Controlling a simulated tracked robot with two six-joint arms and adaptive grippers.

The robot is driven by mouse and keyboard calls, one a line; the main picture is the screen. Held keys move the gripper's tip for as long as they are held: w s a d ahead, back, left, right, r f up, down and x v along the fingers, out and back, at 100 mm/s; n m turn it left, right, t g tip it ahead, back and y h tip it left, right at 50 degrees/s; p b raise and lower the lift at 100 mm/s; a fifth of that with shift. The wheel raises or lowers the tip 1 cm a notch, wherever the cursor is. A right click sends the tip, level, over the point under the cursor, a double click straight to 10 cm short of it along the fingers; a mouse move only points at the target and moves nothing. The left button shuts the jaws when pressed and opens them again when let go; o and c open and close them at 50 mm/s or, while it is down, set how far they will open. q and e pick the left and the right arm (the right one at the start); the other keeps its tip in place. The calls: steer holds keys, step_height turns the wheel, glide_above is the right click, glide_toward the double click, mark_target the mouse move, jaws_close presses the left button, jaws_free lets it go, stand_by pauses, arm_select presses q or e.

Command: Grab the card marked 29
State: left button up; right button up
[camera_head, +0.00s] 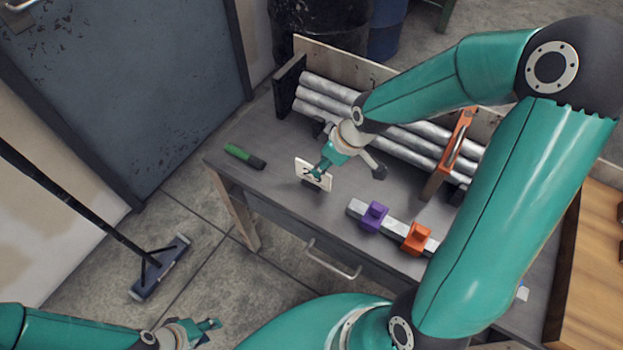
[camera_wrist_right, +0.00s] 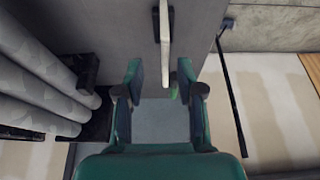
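A white card (camera_head: 301,168) with dark marks stands upright in a small dark holder near the table's front left. A finger of my right gripper covers part of its face, so I cannot read the number. My right gripper (camera_head: 347,170) is at the card, with its fingers apart. In the right wrist view, the card (camera_wrist_right: 164,40) shows edge-on, ahead of and in line with the gap of the open gripper (camera_wrist_right: 161,92), closer to the right finger. It does not look clamped. My left gripper (camera_head: 209,330) is open and empty, low at the left, away from the table.
A green and black marker (camera_head: 244,156) lies left of the card. A rail with purple (camera_head: 374,217) and orange (camera_head: 416,238) clamps lies to its right. Several grey pipes (camera_head: 330,98) lie behind, with an orange frame (camera_head: 449,155). A broom (camera_head: 160,268) stands on the floor.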

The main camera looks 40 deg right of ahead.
mark_target(313, 182)
steer(key=x, duration=0.2)
steer(key=b+x, duration=0.1)
steer(key=x, duration=0.3)
steer(key=shift+a+r+b, duration=0.1)
steer(key=shift+a+b, duration=0.25)
steer(key=shift+b, duration=0.05)
steer(key=shift+r, duration=0.1)
steer(key=shift+c, duration=0.3)
jaws_close()
